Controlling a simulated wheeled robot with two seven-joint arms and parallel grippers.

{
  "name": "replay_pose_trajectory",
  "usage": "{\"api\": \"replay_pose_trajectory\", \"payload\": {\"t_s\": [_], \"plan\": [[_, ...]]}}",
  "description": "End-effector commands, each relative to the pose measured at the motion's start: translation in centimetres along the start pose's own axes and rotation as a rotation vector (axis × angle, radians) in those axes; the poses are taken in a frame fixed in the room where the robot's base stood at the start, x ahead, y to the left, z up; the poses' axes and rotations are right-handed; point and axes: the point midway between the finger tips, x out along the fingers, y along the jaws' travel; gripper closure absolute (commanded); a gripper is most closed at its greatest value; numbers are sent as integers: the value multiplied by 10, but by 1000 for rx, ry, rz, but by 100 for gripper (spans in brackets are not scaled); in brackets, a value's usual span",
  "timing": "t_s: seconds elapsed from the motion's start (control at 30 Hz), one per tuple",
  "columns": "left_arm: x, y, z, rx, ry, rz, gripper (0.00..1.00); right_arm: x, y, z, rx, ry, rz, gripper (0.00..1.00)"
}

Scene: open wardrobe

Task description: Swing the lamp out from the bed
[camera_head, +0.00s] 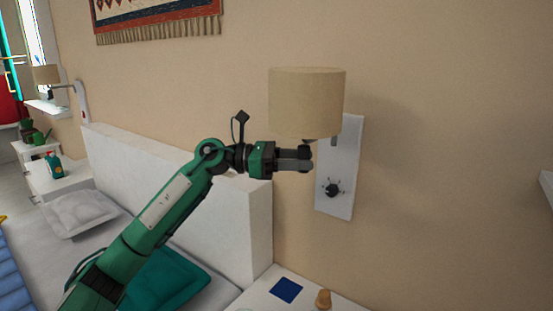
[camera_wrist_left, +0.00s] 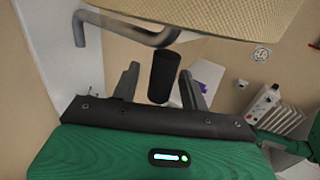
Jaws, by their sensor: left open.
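The wall lamp has a beige drum shade (camera_head: 307,100) and hangs from a white wall plate (camera_head: 345,185) with a dark knob (camera_head: 332,190). My left gripper (camera_head: 307,158) is just under the shade, left of the plate. In the left wrist view the bent grey lamp arm (camera_wrist_left: 115,27) runs beneath the shade (camera_wrist_left: 225,22). A dark cylinder (camera_wrist_left: 163,78) below the shade shows between the open fingers of my left gripper (camera_wrist_left: 160,85); I cannot tell whether they touch it. My right gripper is out of view.
The bed's white headboard (camera_head: 180,190) and teal pillow (camera_head: 165,278) lie below my left arm. A white bedside top (camera_head: 262,300) holds a blue square (camera_head: 286,290) and a small wooden item (camera_head: 323,299). A second lamp (camera_head: 47,74) is at far left.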

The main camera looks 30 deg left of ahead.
Motion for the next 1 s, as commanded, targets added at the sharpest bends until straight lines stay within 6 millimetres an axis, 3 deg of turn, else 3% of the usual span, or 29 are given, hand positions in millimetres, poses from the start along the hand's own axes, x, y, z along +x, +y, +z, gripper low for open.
{"api": "replay_pose_trajectory", "payload": {"t_s": [0.5,0.7,1.0], "plan": [[-107,1,-3,1,1,4,55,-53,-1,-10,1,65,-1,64],[-127,1,-1,0,-1,3,55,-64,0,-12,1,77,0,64],[-131,1,1,1,-1,2,55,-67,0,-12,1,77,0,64]]}}
